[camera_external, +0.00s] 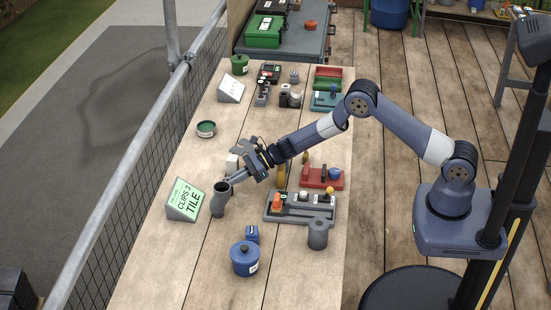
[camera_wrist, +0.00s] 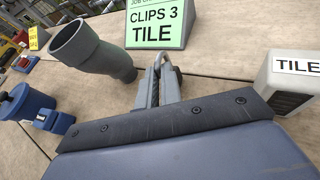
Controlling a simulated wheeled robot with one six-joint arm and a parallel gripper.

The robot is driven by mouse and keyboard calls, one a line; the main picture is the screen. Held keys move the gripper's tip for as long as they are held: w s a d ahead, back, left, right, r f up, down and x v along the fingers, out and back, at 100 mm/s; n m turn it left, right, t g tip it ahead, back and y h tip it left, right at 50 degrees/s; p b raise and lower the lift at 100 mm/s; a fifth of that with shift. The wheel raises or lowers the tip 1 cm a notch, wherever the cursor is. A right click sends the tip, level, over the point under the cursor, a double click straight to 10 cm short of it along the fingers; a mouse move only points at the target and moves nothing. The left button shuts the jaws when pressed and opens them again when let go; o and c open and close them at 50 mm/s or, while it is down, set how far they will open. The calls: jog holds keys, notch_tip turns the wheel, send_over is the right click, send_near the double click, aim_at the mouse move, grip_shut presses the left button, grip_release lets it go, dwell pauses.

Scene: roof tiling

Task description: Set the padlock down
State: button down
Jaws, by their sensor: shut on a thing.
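My gripper (camera_external: 229,179) is low over the wooden table, between the green sign and the red tray. In the wrist view my gripper (camera_wrist: 156,88) is shut, with the grey loop of the padlock (camera_wrist: 163,62) showing at its fingertips. The padlock's body is mostly hidden between the fingers. I cannot make the padlock out clearly in the external view, nor tell whether it touches the table.
A grey pipe-like piece (camera_external: 220,199) stands close beside the fingertips, left of them in the wrist view (camera_wrist: 90,50). The green "CLIPS 3 TILE" sign (camera_external: 185,200) is beyond. A white block labelled TILE (camera_wrist: 292,80) is right. A blue pot (camera_external: 245,258) stands nearer the front.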

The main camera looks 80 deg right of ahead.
jog(key=shift+f, duration=0.15)
jog(key=c, duration=1.6)
grip_release()
jog(key=shift+r, duration=0.3)
jog(key=shift+s+d, duration=0.25)
jog(key=shift+s, duration=0.05)
jog(key=b+v, duration=0.3)
jog(key=v, duration=0.8)
jog(key=shift+s, duration=0.15)
